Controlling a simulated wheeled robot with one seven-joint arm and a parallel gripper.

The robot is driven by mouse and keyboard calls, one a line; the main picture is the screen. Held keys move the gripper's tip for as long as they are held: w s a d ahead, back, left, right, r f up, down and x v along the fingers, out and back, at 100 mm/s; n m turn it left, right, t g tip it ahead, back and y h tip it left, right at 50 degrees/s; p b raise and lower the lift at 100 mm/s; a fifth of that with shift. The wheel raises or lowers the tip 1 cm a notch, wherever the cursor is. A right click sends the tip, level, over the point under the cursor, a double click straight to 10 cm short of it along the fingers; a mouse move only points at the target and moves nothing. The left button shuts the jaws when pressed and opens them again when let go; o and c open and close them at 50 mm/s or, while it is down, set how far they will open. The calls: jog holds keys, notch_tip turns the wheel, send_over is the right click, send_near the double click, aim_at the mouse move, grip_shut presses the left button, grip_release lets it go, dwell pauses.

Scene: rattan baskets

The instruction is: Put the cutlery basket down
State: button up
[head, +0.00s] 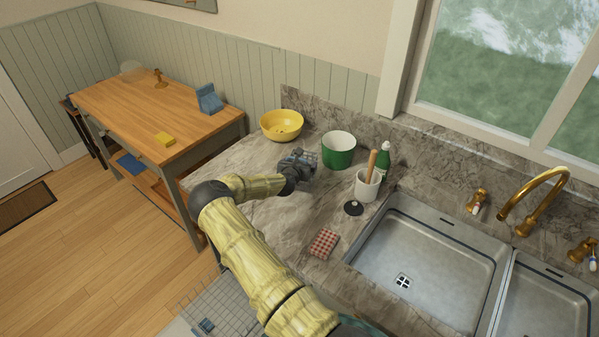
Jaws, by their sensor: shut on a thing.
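My arm reaches across the picture to my gripper (297,170), which is over the grey stone counter (262,179). My gripper is shut on a small grey wire basket, the cutlery basket (310,158). Most of the basket is hidden behind my gripper, and I cannot tell whether its base touches the counter. It is just left of a green pot and in front of the yellow bowl.
Near it stand the yellow bowl (282,126), green pot (338,150), white utensil crock (367,186) and green bottle (383,160). A black stopper (353,208) and checked cloth (324,242) lie by the sink (430,262). Counter to the left is clear.

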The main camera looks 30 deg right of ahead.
notch_tip(320, 180, up, 7)
jog(key=b, duration=0.2)
dwell(0.6)
